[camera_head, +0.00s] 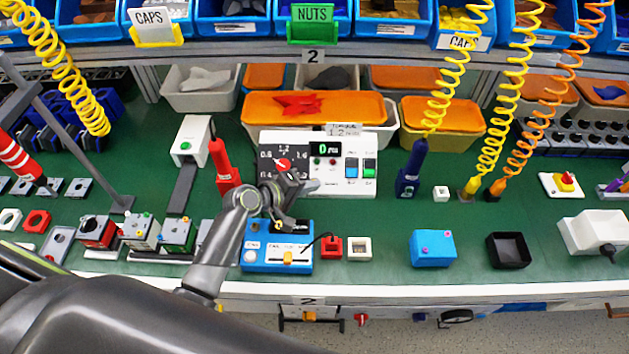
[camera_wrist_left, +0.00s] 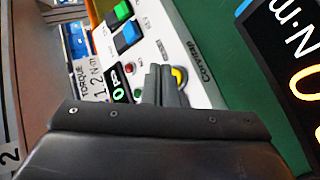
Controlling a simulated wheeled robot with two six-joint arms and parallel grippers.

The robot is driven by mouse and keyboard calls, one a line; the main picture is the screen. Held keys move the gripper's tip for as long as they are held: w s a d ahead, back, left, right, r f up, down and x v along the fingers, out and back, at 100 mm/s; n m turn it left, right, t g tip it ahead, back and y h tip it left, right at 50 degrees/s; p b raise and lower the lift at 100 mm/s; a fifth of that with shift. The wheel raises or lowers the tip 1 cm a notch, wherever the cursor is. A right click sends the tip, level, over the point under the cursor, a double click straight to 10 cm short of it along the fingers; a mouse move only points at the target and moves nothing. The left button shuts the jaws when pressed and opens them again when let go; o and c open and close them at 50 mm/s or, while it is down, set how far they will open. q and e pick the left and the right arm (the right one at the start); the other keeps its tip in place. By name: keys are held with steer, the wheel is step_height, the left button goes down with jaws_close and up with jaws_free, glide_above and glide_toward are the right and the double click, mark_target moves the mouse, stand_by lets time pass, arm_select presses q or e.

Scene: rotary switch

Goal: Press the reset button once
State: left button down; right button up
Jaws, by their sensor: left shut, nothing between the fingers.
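A white control panel (camera_head: 355,188) stands on the green bench, with a small display (camera_head: 325,148), red and green round indicators, and blue and green rocker switches. It also shows tilted in the left wrist view (camera_wrist_left: 205,45). A yellow round button (camera_wrist_left: 180,76) on the panel sits right beside my left fingertips and is partly hidden by them; I cannot read a reset label on it. My left gripper (camera_head: 312,186) is shut and empty, low over the panel's front. Its fingers (camera_wrist_left: 165,72) cannot be told as touching or apart from the button. My right gripper is out of view.
A black dial board with a red knob (camera_head: 284,165) adjoins the panel. A red-handled tool (camera_head: 222,160) stands left, a blue tool (camera_head: 411,168) right. A blue box (camera_head: 262,262) lies in front under my arm. The bench right of the panel has clear patches.

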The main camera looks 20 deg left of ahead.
arm_select(q)
steer(key=shift+s+d+r+p, duration=0.1)
steer(key=shift+s+r+p, duration=0.15)
steer(key=shift+r+p, duration=0.35)
steer(key=s+r+p, duration=0.2)
steer(key=s+p, duration=0.1)
steer(key=shift+d+r+p, duration=0.15)
steer(key=shift+d+p, duration=0.15)
steer(key=shift+d, duration=0.1)
steer(key=shift+w, duration=0.1)
stand_by(0.4)
